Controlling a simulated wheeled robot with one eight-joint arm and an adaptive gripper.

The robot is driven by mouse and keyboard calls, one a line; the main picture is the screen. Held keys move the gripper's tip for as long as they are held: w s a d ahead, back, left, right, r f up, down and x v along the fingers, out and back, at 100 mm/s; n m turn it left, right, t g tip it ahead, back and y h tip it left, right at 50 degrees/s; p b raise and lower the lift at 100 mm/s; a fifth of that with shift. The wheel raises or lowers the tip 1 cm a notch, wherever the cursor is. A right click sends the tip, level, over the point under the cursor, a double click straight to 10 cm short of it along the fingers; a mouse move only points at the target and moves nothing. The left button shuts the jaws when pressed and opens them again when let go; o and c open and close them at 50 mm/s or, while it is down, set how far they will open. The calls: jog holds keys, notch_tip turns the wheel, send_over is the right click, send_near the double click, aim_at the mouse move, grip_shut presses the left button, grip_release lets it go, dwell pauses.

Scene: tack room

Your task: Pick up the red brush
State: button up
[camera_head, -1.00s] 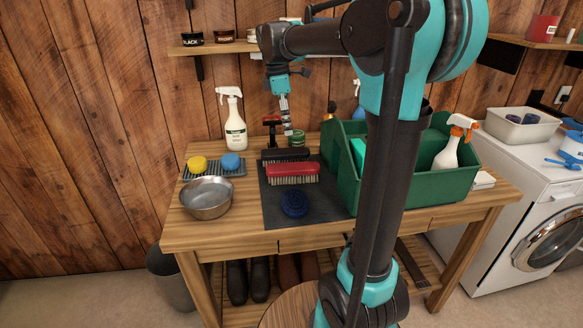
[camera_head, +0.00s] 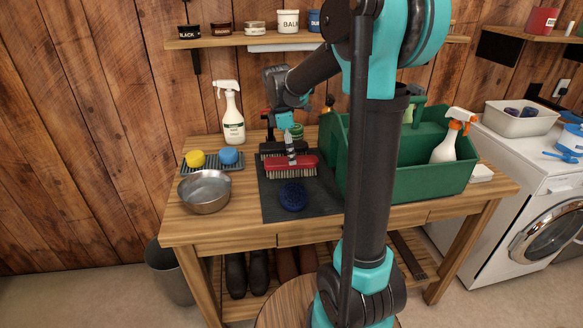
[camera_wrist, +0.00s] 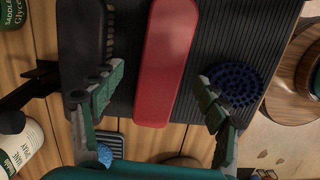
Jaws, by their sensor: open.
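The red brush (camera_head: 278,168) lies bristles down on a dark ribbed mat (camera_head: 323,201) on the wooden bench. In the wrist view the red brush (camera_wrist: 168,62) runs lengthwise between the fingers. My gripper (camera_head: 290,155) is above the brush in the head view, and its fingers hide a small part of its back. In the wrist view my gripper (camera_wrist: 157,98) is open, with one finger on each side of the brush and nothing held. Whether the fingertips touch the brush cannot be told.
A black brush (camera_head: 270,147) lies just behind, and a round blue brush (camera_head: 292,196) in front. A green caddy (camera_head: 423,184) stands close on the right. A metal bowl (camera_head: 205,193), sponges and a spray bottle (camera_head: 233,122) are on the left.

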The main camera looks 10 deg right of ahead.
aim_at(292, 167)
jog(key=shift+s+d+f, duration=0.1)
jog(key=shift+f, duration=0.85)
jog(key=shift+s+d+f, duration=0.1)
jog(key=shift+f, duration=0.85)
jog(key=shift+c, duration=0.6)
jog(key=c, duration=1.3)
jog(key=shift+r, duration=0.15)
